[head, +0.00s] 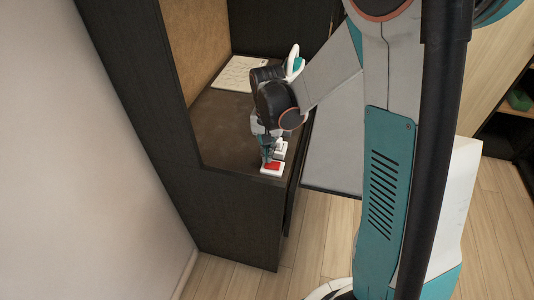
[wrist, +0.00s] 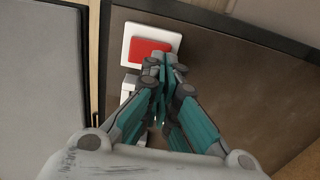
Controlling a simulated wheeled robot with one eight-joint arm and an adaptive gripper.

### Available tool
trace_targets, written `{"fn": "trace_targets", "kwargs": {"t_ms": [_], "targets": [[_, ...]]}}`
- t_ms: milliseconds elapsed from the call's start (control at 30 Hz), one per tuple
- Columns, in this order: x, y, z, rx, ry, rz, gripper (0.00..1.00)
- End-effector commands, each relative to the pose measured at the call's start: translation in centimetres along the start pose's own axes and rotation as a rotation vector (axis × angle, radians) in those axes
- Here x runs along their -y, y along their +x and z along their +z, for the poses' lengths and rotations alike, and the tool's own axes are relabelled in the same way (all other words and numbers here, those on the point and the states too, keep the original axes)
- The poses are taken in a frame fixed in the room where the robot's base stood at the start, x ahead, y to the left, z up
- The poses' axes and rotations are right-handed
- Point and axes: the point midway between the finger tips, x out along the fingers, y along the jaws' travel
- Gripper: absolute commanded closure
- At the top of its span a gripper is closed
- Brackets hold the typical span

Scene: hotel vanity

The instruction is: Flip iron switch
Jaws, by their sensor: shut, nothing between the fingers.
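A red rocker switch (head: 272,166) on a white plate sits at the front corner of the dark brown counter. It also shows in the wrist view (wrist: 145,50). My gripper (head: 268,156) points down at it. In the wrist view my gripper (wrist: 158,66) has its fingers together and empty, with the tips at the red switch's lower edge. I cannot tell if they touch it. A smaller white-and-grey piece (head: 280,150) is just behind the red switch, partly hidden by my gripper. It also shows in the wrist view (wrist: 128,86). No label naming the iron switch is readable.
A white and teal object (head: 294,62), perhaps the iron, stands farther back, partly hidden by my arm. A white printed sheet (head: 238,74) lies at the counter's back left. Dark cabinet walls (head: 150,100) enclose the left and back. The middle counter (head: 224,125) is clear.

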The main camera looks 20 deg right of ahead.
Motion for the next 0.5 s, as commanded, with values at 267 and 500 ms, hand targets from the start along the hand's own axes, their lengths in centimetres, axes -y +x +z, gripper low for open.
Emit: {"fn": "trace_targets", "kwargs": {"t_ms": [267, 500], "targets": [[0.7, -6.3, -0.5, -0.001, -0.003, -0.003, 1.0], [1.2, -10.4, -0.5, -0.002, -0.003, -0.004, 1.0]]}}
